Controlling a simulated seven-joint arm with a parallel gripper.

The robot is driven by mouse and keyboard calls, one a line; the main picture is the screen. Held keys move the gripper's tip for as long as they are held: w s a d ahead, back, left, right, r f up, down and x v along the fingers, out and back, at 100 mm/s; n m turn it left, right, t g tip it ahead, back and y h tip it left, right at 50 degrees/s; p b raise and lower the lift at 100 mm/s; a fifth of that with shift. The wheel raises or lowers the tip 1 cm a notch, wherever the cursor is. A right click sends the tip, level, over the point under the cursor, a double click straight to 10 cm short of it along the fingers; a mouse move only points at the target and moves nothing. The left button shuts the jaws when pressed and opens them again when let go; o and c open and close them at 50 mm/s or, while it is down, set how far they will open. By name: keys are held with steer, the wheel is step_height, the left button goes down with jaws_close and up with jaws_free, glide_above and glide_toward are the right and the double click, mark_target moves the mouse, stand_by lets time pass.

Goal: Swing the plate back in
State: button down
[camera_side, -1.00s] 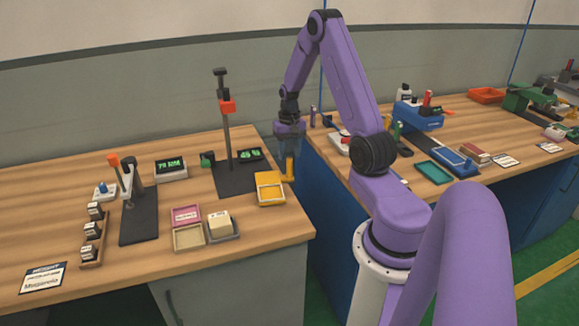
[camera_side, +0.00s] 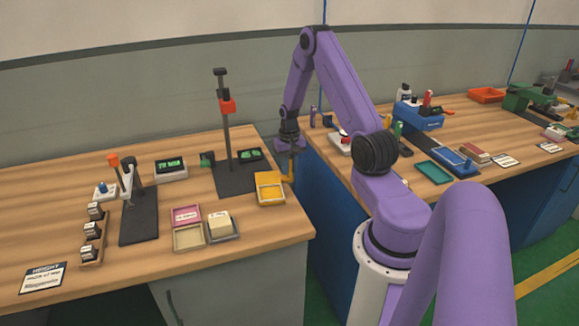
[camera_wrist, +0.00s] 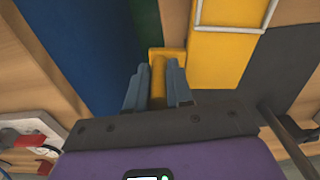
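The yellow plate (camera_side: 269,188) is at the right edge of the left bench, in front of the stand's dark base (camera_side: 236,180). A pale wire-like frame lies on the plate, which also shows in the wrist view (camera_wrist: 222,50). Its upright yellow handle (camera_side: 291,168) is at the plate's right side, by the bench edge. My gripper (camera_side: 289,150) is down over the handle. In the wrist view its two grey-blue fingers (camera_wrist: 157,90) stand on either side of the handle (camera_wrist: 158,72); whether both press on it is unclear.
The stand's post (camera_side: 226,130) with a red clamp rises behind the plate. Pink and cream trays (camera_side: 188,237) lie to the plate's left. A gap separates this bench from the blue-sided right bench (camera_side: 335,205).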

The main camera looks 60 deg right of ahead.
mark_target(264, 188)
steer(key=shift+a, duration=0.15)
steer(key=shift+s+a+m, duration=0.1)
steer(key=shift+a+m, duration=0.5)
steer(key=shift+m, duration=0.3)
steer(key=a+m, duration=0.1)
steer(key=m, duration=0.1)
steer(key=shift+a+m, duration=0.3)
steer(key=shift+a, duration=0.1)
steer(key=a+m, duration=0.1)
steer(key=m, duration=0.1)
steer(key=w+a+m, duration=0.1)
steer(key=a+m, duration=0.1)
steer(key=shift+w+m, duration=0.1)
steer(key=shift+m, duration=0.2)
steer(key=w+a+m, duration=0.1)
steer(key=a+m, duration=0.1)
steer(key=m, duration=0.1)
steer(key=shift+w, duration=0.35)
steer(key=shift+w+a+m, duration=0.3)
steer(key=shift+w+m, duration=0.2)
steer(key=shift+m, duration=0.5)
steer(key=shift+w+a+m, duration=0.25)
steer(key=shift+w+m, duration=0.25)
steer(key=shift+m, duration=0.5)
steer(key=shift+w, duration=0.1)
steer(key=c, duration=1)
jaws_free()
